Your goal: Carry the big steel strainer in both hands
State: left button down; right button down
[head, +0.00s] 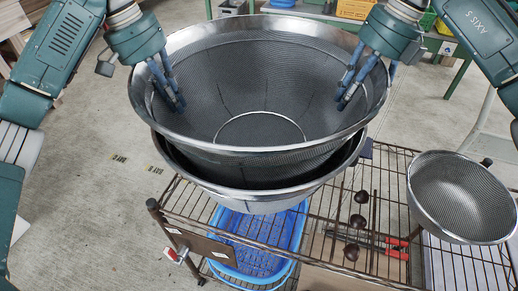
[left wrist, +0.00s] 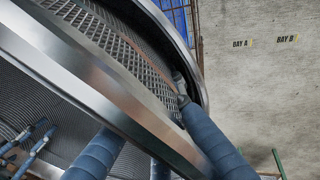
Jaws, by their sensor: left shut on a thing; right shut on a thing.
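The big steel strainer (head: 262,82) is a wide mesh bowl with a shiny rim, roughly level in the middle of the head view. My left gripper (head: 172,95) is shut on its left rim, and my right gripper (head: 347,95) is shut on its right rim. In the left wrist view the steel rim (left wrist: 100,85) runs between my left gripper's blue fingers (left wrist: 165,135). The strainer's lower part sits inside or just above a steel bowl (head: 270,195); the exact gap is hidden. The strainer looks empty.
A wire rack cart (head: 330,232) stands below, with brown chestnuts (head: 357,221) and a red-handled tool (head: 396,247) on top. A smaller strainer (head: 462,200) is at the right. A blue basket (head: 225,250) is under the bowl. Open concrete floor (head: 90,215) lies left.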

pick_arm(q)
jog(key=c, duration=2.2)
grip_release()
jog(key=shift+d, duration=0.3)
pick_arm(e)
jog(key=c, duration=1.9)
grip_release()
jog(key=shift+a+f, duration=0.15)
jog(key=shift+f, duration=0.2)
jog(key=shift+c, duration=0.2)
pick_arm(q)
jog(key=o, duration=0.4)
jog(key=shift+c, duration=0.2)
pick_arm(e)
jog(key=o, duration=0.4)
jog(key=shift+s, duration=0.1)
pick_arm(q)
jog(key=shift+a, duration=0.1)
pick_arm(e)
jog(key=o, duration=0.7)
jog(key=shift+r, duration=0.15)
jog(key=shift+c, duration=0.2)
pick_arm(q)
jog(key=shift+a, duration=0.1)
jog(key=v, duration=0.7)
jog(key=shift+a+r, duration=0.1)
jog(key=shift+r, duration=0.3)
pick_arm(e)
jog(key=shift+r, duration=0.1)
jog(key=v, duration=1.2)
